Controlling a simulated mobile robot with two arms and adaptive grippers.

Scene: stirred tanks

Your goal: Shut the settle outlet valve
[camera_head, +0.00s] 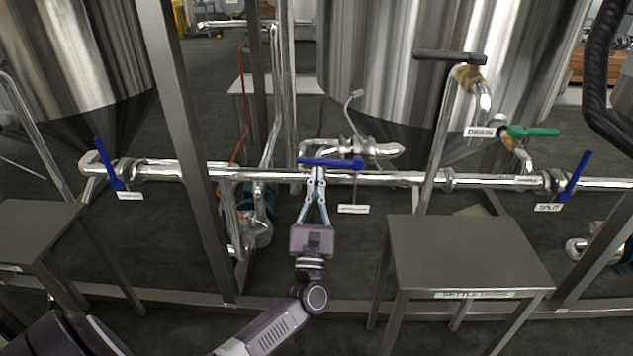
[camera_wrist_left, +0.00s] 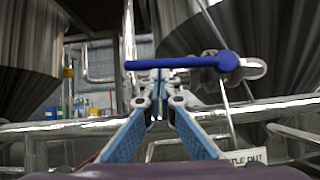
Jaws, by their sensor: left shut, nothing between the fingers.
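A blue lever handle (camera_head: 330,161) lies level above the middle of the long steel pipe, its pivot at the right end. It also shows in the wrist view (camera_wrist_left: 180,64), reaching left from its round pivot. A white tag (camera_head: 353,209) hangs below it; in the wrist view the tag (camera_wrist_left: 246,157) reads "...TTLE OUT", its start hidden by a finger. My left gripper (camera_head: 318,172) is shut and empty, fingers pointing away from me, tips at the handle's free left part.
Other blue levers stand steeply at the left (camera_head: 108,164) and right (camera_head: 575,176), the right one tagged "SPLIT". A green lever (camera_head: 533,132) is beside a "DRAIN" tag. A steel post (camera_head: 185,130) stands left of my gripper. A grey stand (camera_head: 465,254) is at right.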

